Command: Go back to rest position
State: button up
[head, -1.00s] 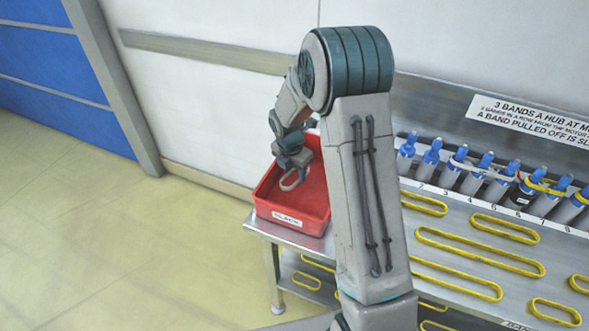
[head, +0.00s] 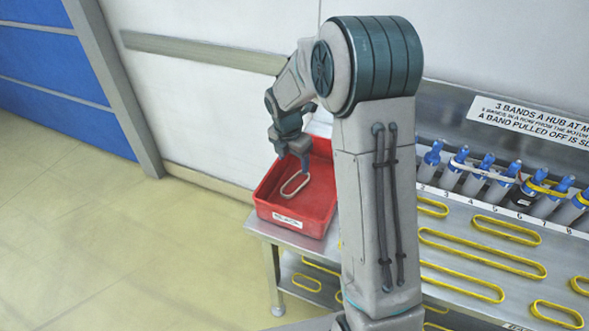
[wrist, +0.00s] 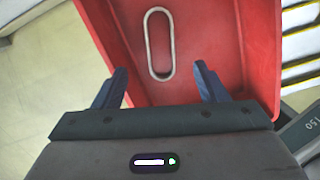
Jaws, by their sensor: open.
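My gripper (head: 293,158) is above the back part of the red bin in the head view. In the wrist view my gripper (wrist: 160,85) has its two blue fingers spread apart with nothing between them. A pale oval band (head: 294,185) lies in the red bin (head: 296,218). In the wrist view the band (wrist: 147,43) lies on the bin floor beyond the fingertips, apart from them. The red bin (wrist: 258,50) fills the upper middle there.
A metal bench (head: 445,222) holds several yellow bands (head: 480,253) and a row of blue-tipped hubs (head: 476,174). A sign (head: 535,118) is on the back panel. Open floor (head: 110,240) lies to the left.

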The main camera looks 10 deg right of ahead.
notch_tip(320, 180, up, 8)
jog(key=s+r+m+t, duration=0.1)
jog(key=s+r+m, duration=0.1)
jog(key=s+m, duration=1.1)
jog(key=s+r+m+y, duration=0.1)
jog(key=s+r+m, duration=0.2)
jog(key=s+m, duration=0.9)
jog(key=shift+s+d+r+m+t, duration=0.15)
jog(key=shift+s+d+m+t, duration=0.3)
jog(key=shift+s, duration=0.6)
